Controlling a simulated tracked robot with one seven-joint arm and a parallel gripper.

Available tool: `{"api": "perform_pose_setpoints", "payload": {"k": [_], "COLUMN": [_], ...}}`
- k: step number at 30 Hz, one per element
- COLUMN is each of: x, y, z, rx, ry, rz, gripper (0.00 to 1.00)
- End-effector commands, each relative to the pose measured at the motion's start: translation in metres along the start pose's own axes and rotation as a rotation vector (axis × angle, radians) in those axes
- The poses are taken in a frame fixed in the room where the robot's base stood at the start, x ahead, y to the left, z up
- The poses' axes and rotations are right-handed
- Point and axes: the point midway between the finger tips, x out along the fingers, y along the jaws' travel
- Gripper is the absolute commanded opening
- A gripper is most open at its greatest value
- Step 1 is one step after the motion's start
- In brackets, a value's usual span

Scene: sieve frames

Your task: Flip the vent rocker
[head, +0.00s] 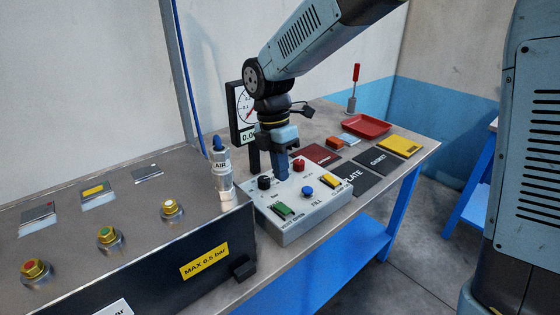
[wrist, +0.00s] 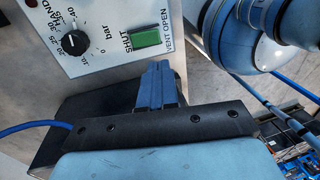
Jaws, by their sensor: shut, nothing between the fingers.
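The vent rocker is a green switch (wrist: 146,38) between the words SHUT and VENT OPEN in the wrist view. In the head view the green rocker (head: 284,211) sits at the front left of the grey control box (head: 302,217). I cannot tell which side of it is pressed. My gripper (head: 282,175) is shut and empty, pointing down over the box, behind the rocker in the head view. In the wrist view the blue fingers (wrist: 158,76) appear just below the rocker, with a small gap in the picture; their height above the panel is unclear.
The box also carries a black knob (head: 264,182), a red button (head: 299,165), a blue button (head: 307,191) and a yellow rocker (head: 333,181). An AIR fitting (head: 222,170) stands left of the box. A gauge (head: 242,112) stands behind, and a red tray (head: 367,125) lies farther right.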

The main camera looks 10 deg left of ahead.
Motion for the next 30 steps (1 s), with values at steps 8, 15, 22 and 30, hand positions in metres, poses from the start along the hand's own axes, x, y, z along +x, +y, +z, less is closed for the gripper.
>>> {"api": "perform_pose_setpoints", "payload": {"k": [8,15,22,30], "x": [0.051,0.083,0.094,0.094], "y": [-0.001,0.0,0.0,0.0], "z": [0.0,0.0,0.0,0.0], "rx": [0.0,0.001,0.001,0.001], "ry": [0.0,0.0,0.0,0.0], "rz": [-0.004,-0.002,0.001,0.001], "gripper": [0.0,0.0,0.0,0.0]}}
